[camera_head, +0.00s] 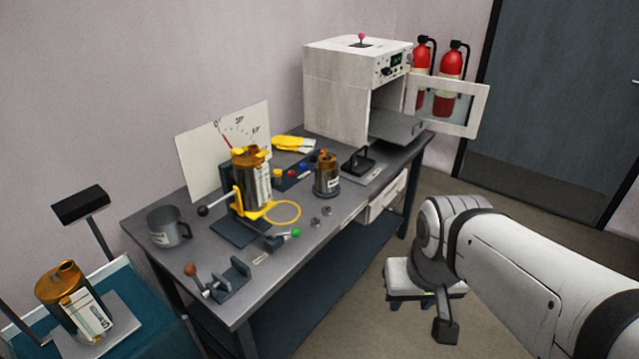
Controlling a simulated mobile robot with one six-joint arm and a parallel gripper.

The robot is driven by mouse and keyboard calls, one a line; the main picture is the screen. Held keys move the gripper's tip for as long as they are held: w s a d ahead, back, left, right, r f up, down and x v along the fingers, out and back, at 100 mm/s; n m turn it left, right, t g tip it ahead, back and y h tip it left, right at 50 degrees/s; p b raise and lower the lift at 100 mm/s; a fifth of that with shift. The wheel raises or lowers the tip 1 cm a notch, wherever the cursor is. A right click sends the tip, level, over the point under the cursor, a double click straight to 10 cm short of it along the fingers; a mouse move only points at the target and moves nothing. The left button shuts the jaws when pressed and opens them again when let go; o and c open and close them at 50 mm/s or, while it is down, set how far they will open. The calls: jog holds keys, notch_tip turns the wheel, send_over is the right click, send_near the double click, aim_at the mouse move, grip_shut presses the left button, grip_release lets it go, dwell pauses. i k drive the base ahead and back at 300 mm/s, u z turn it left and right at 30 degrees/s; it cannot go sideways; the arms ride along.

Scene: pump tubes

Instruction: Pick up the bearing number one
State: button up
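Two small metal rings, likely the bearings, lie on the grey workbench (215,262) near its front edge. One ring (315,222) is nearer, and the other ring (327,210) is just behind it to the right. No number can be read on either, so I cannot tell which is number one. My white arm comes in from the right. Its dark end, which seems to be my gripper (445,331), hangs over the floor to the right of the bench, apart from the rings. Its fingers cannot be made out.
Behind the rings stand a copper-topped pump (326,180) and a pump on a yellow stand (252,185). A metal mug (168,228) stands far left. An open-doored oven (338,90) is at the back.

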aim_at(314, 222)
jog(key=u, duration=0.05)
jog(key=i, duration=1)
jog(key=z, duration=0.05)
